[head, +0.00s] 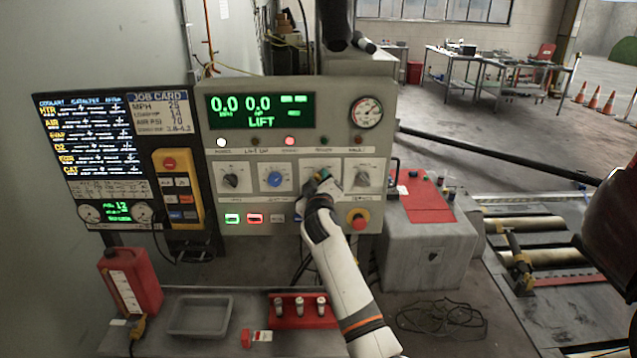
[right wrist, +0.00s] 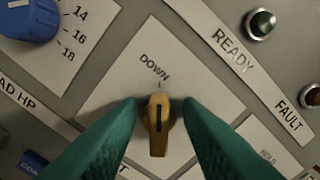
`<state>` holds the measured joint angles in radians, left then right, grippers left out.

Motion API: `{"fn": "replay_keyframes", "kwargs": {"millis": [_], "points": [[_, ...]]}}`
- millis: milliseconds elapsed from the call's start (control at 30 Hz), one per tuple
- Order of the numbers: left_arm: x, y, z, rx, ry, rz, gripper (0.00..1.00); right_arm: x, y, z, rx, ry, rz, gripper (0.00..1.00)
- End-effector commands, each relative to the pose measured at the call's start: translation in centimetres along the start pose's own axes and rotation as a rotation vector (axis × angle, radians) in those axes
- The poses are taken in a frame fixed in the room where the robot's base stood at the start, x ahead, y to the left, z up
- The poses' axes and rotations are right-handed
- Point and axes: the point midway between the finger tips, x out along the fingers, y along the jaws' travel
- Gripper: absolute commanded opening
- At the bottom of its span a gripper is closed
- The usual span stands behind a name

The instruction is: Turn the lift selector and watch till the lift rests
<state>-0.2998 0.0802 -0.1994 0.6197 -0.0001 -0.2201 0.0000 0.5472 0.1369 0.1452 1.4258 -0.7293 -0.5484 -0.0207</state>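The grey control panel (head: 400,110) stands ahead, with a green display (head: 261,110) reading 0.0, 0.0 and LIFT. In the right wrist view the lift selector (right wrist: 158,125) is a yellow knob with a black line, on a plate marked DOWN just above it. The line points roughly up at DOWN. In the head view my right gripper (head: 322,183) hides most of the selector. My left gripper is not in view.
A white lamp (head: 221,142) and a pinkish-red lamp (head: 290,141) glow; the green READY lamp (right wrist: 259,24) looks dark. A blue knob (head: 276,179) sits left of the gripper, a red stop button (head: 358,219) below right. Dyno rollers (head: 560,258) lie at right.

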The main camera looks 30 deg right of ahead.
Motion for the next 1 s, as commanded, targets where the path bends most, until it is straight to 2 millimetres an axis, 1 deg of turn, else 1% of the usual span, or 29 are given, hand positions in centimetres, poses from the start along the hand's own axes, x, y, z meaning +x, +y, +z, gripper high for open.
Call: {"fn": "replay_keyframes", "kwargs": {"millis": [133,267,500,700,833,1000], "points": [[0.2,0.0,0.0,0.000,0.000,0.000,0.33,-0.6,0.1,-0.1,0.000,0.000,0.001,0.33],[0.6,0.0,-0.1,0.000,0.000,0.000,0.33,-2.3,0.3,-0.2,0.001,-0.001,0.002,0.33],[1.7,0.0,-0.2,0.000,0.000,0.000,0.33,-7.0,0.3,-0.3,0.002,-0.001,0.002,0.33],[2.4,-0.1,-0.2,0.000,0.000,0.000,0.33,-10.3,0.2,-0.2,0.000,-0.001,0.001,0.33],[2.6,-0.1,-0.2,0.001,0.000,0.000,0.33,-11.5,0.1,-0.1,0.001,-0.001,0.000,0.33],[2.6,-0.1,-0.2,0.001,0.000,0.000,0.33,-11.9,0.0,0.0,0.000,0.000,0.000,0.33]]}}
